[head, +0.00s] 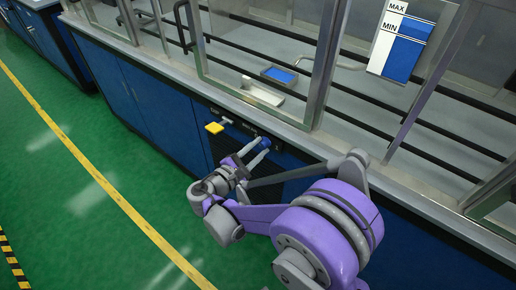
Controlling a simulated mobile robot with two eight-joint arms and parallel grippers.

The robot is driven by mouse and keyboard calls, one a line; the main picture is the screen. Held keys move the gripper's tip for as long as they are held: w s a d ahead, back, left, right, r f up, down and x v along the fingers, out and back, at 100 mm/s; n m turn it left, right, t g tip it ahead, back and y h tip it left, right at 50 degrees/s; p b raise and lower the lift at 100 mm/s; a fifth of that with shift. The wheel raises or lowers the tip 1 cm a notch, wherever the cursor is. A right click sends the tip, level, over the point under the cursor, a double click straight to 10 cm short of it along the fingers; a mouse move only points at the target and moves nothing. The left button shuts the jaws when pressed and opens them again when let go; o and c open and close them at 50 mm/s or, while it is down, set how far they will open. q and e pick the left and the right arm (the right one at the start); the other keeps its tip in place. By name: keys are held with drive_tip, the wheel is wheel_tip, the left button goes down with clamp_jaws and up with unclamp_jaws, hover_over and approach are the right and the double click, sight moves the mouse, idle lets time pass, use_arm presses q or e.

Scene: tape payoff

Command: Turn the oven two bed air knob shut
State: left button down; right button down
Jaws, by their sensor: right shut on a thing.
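A blue knob (265,143) sits on the dark front panel below the bench edge. My right gripper (258,152) reaches it from the lower left and is shut on it, its light fingers on either side. The fingers and wrist hide part of the knob, and no marking of its setting can be read. My left gripper is not in view.
A glass-fronted enclosure (262,50) stands on the bench above the panel. Inside are a small blue tray (279,75), a pale metal block (262,92) and a MAX/MIN gauge board (402,42). Green floor (60,180) with a yellow line lies open at left.

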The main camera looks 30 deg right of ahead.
drive_tip(key=c, duration=0.5)
unclamp_jaws()
drive_tip(key=v, duration=1)
drive_tip(key=shift+s+a+p, duration=0.2)
drive_tip(key=shift+a+p, duration=0.15)
drive_tip(key=shift+p, duration=0.05)
